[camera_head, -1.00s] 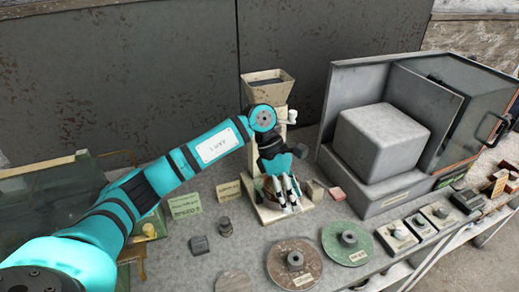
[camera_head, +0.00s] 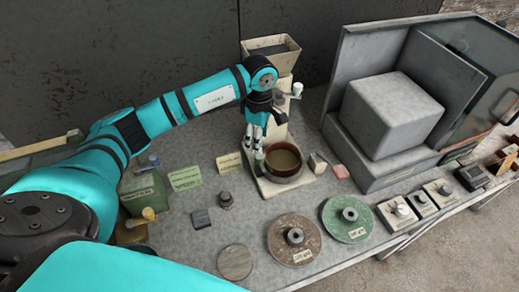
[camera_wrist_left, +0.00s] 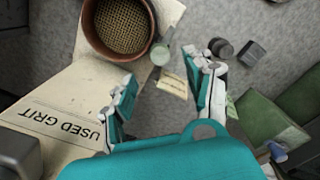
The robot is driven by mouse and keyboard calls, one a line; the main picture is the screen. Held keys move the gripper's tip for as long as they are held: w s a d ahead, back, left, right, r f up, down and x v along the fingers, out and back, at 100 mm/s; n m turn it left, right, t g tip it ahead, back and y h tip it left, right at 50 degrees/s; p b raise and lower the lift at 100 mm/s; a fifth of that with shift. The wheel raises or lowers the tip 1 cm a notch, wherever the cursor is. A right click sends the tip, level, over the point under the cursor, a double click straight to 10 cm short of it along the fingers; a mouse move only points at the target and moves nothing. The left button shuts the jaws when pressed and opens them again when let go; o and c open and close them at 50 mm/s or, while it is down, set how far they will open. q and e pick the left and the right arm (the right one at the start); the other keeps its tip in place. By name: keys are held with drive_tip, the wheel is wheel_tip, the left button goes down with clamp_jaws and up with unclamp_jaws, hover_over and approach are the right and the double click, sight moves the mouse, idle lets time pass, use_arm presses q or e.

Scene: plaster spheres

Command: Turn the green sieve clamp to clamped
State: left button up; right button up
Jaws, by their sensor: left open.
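The brown round sieve (camera_head: 283,160) with a mesh bottom sits on the pale base of the hopper stand; it also shows in the wrist view (camera_wrist_left: 122,27). The small green sieve clamp (camera_wrist_left: 162,54) is beside the sieve's rim in the wrist view; in the head view the clamp (camera_head: 260,159) is at the sieve's left side. My left gripper (camera_head: 254,138) is open above and just behind the clamp. In the wrist view its fingers (camera_wrist_left: 163,95) are apart with nothing between them, and the clamp lies beyond their tips. My right gripper is not in view.
The hopper stand (camera_head: 272,50) with a crank rises behind the sieve. A grey cabinet (camera_head: 350,110) stands at right. Label cards (camera_head: 186,178) and small weights (camera_head: 225,201) are at left.

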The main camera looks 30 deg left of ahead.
sight(259, 156)
use_arm(q)
wheel_tip(259, 156, down, 6)
drive_tip(key=shift+d+p, duration=0.1)
drive_tip(key=shift+p, duration=0.75)
drive_tip(key=shift+f, duration=0.85)
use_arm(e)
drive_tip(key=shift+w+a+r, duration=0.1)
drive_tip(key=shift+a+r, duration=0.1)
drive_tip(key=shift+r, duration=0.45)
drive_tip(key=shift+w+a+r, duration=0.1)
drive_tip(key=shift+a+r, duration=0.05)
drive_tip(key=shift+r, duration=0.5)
use_arm(q)
drive_tip(key=shift+c, duration=0.4)
clamp_jaws()
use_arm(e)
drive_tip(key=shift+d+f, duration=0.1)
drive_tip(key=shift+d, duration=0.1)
